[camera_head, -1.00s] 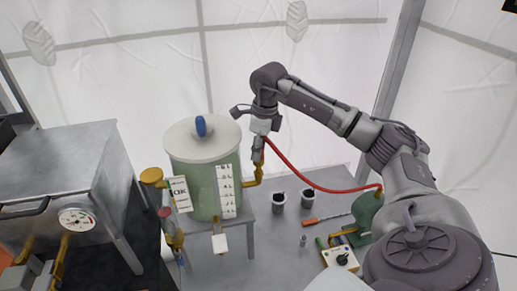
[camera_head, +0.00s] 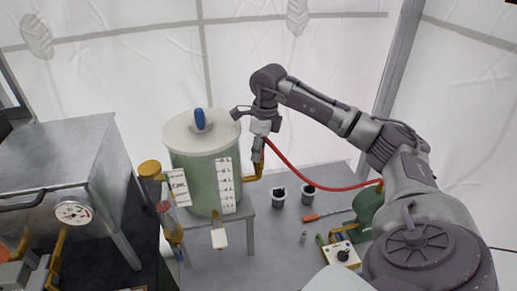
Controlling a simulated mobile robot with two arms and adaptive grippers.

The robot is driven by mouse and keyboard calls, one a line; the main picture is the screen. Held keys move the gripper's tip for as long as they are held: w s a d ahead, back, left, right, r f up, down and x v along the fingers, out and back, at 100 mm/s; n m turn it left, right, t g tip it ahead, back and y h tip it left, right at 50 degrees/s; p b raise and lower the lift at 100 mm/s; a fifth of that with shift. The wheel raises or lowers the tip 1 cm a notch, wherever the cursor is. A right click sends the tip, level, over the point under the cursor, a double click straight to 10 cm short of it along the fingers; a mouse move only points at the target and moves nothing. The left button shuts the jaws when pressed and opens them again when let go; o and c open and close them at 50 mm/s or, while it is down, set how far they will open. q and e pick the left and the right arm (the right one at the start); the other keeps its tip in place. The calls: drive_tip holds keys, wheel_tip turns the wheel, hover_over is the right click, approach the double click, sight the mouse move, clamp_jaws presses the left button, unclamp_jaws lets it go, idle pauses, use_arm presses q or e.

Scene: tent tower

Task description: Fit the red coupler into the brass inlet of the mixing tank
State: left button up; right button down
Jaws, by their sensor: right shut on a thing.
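The mixing tank (camera_head: 203,160) is a pale green cylinder with a white lid and a blue knob. Its brass inlet (camera_head: 257,172) is an elbow on the right side, with its mouth turned up. My right gripper (camera_head: 259,152) points down right above this inlet and is shut. The red hose (camera_head: 310,180) runs from the gripper to the green unit at the right. The red coupler is at the hose's gripper end, mostly hidden by the fingers. I cannot tell whether it touches the inlet. My left gripper is not in view.
A grey cabinet (camera_head: 60,150) with a dial gauge (camera_head: 72,212) stands at the left. Two small grey cups (camera_head: 278,198) (camera_head: 308,194), an orange-handled tool (camera_head: 311,217) and a switch box (camera_head: 341,254) lie on the grey table right of the tank. The green unit (camera_head: 368,206) is partly behind my arm.

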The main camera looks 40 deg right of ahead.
drive_tip(key=shift+f+b, duration=0.35)
drive_tip(key=shift+f, duration=0.25)
drive_tip(key=c, duration=0.7)
unclamp_jaws()
drive_tip(key=shift+r, duration=0.15)
drive_tip(key=r, duration=0.7)
drive_tip(key=s+r, duration=0.1)
drive_tip(key=r, duration=0.3)
drive_tip(key=shift+s+d+r, duration=0.1)
drive_tip(key=shift+d+r, duration=0.2)
drive_tip(key=shift+d, duration=0.05)
drive_tip(key=shift+f, duration=0.1)
